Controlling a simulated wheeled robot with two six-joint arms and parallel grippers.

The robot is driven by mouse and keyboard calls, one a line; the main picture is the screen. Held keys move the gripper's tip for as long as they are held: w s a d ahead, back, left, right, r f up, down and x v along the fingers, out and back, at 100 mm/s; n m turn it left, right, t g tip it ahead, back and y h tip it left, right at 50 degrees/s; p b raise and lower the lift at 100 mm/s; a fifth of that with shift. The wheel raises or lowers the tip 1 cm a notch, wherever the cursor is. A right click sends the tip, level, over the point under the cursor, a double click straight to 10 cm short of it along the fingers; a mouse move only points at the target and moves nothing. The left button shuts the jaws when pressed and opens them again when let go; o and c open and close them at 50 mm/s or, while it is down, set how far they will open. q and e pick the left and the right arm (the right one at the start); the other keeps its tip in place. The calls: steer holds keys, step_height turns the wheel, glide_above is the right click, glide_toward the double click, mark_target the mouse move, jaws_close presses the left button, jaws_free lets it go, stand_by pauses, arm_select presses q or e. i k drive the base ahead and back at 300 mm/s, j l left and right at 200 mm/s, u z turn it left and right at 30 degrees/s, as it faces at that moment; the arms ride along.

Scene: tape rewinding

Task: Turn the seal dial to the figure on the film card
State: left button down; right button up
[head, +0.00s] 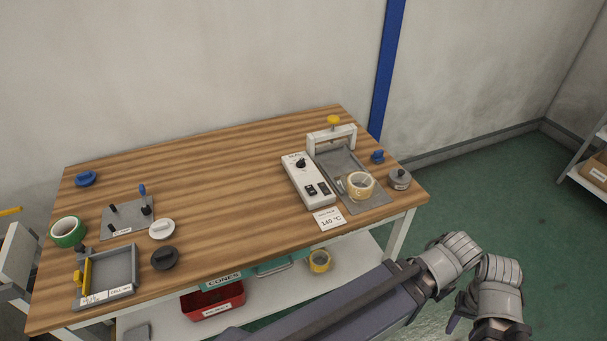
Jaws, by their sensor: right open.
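The seal dial (300,163) is a small black knob on top of a white control box (299,184) at the right part of the wooden table. Its pointer and scale are too small to read. The film card (329,218) is a white card in front of the box and reads 140 °C. My right gripper (468,318) is open at the bottom right, off the table's right front corner and well away from the dial. It is partly hidden by its own wrist. My left gripper is out of view.
The table's middle is clear.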

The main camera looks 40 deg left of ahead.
mark_target(301, 164)
steer(key=u, duration=1.45)
steer(key=k+j+z, duration=0.15)
steer(key=k+z, duration=0.15)
steer(key=i+z, duration=0.15)
steer(key=i, duration=0.9)
